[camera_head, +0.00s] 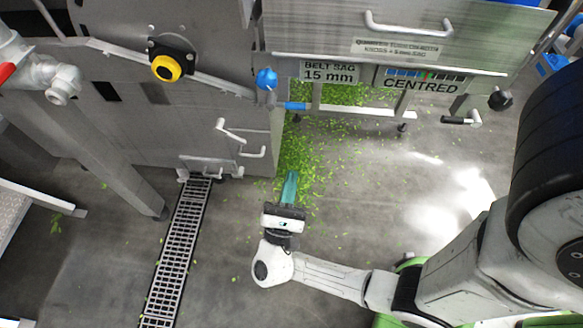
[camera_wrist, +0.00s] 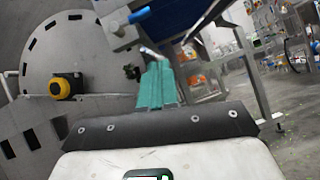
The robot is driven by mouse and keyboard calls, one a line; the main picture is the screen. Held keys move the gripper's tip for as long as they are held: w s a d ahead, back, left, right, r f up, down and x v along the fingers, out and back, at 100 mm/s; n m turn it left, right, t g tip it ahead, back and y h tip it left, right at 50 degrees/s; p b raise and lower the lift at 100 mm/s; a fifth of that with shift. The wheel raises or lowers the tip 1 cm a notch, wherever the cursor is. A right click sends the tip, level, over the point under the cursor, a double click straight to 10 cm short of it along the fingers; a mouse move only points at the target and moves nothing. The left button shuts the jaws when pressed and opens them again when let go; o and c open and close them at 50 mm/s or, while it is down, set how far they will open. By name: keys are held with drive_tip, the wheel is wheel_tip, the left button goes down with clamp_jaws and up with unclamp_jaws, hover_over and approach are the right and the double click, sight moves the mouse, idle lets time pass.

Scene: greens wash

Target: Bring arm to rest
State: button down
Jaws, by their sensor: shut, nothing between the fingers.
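My gripper (camera_head: 290,187) is at the end of my arm, which reaches in from the right in the head view. Its teal fingers are together with nothing between them. In the head view they point up the picture, over the floor where green leaf scraps (camera_head: 296,150) are scattered. In the wrist view my gripper (camera_wrist: 157,84) shows as teal fingers side by side, in front of the machine's frame. I cannot tell how far the fingertips are from the machine.
A steel machine with a yellow knob (camera_head: 165,68) stands at upper left. A steel cabinet with a handle (camera_head: 412,27) and a "CENTRED" sign (camera_head: 424,86) stands at the top. A drain grate (camera_head: 177,255) crosses the floor at left. The floor (camera_head: 370,190) right of my gripper is open.

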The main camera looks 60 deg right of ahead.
idle(0.7)
drive_tip(key=s+d+f+m+g+y, duration=0.5)
drive_tip(key=s+d+m+g+y, duration=0.4)
drive_tip(key=m+y, duration=0.45)
drive_tip(key=w+a+f+m+t+y, duration=0.15)
drive_tip(key=a+m+t+y, duration=0.3)
drive_tip(key=a+y, duration=0.7)
wheel_tip(320, 180, up, 18)
drive_tip(key=a+h+p, duration=0.1)
drive_tip(key=a+p, duration=0.1)
drive_tip(key=p, duration=1.5)
drive_tip(key=shift+w+f+n+t, duration=0.15)
drive_tip(key=shift+w+n+t, duration=0.2)
drive_tip(key=shift+t, duration=0.1)
